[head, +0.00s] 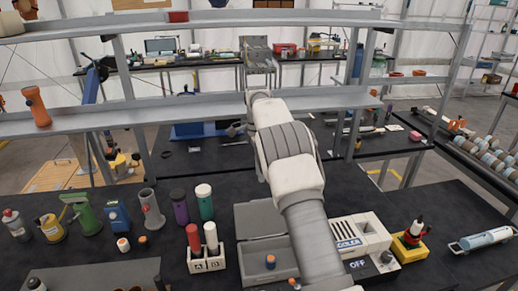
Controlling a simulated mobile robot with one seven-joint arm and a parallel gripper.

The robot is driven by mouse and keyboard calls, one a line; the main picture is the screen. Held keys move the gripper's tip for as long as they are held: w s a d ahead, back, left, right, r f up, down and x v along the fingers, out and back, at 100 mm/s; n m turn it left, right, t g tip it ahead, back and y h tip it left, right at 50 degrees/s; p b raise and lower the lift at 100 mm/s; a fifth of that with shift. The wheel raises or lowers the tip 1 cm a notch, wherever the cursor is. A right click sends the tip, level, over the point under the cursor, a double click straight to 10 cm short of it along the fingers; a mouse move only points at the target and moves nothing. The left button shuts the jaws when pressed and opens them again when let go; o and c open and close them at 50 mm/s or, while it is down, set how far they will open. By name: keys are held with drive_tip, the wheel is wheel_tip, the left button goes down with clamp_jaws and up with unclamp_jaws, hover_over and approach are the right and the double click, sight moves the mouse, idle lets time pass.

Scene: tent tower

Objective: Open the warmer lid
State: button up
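No thing in view is plainly marked as a warmer. A white slotted unit (374,232) stands on the near black bench, with lettering that looks like "COOLER" and a dark panel reading "OFF" (357,265). My arm crosses between box and unit and hides parts of both. My gripper (258,55) is far above and beyond them, near the shelves; its fingers are unclear.
A white rack marked A and D (206,262) holds a red and a white tube. Several bottles and tools stand at the bench's left. Metal shelf rails (190,112) cross behind.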

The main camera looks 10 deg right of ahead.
wheel_tip(320, 180, up, 8)
drive_tip(key=w+p, duration=0.1)
drive_tip(key=p, duration=0.2)
drive_tip(key=shift+w+r, duration=0.15)
drive_tip(key=shift+w, duration=0.1)
idle(0.3)
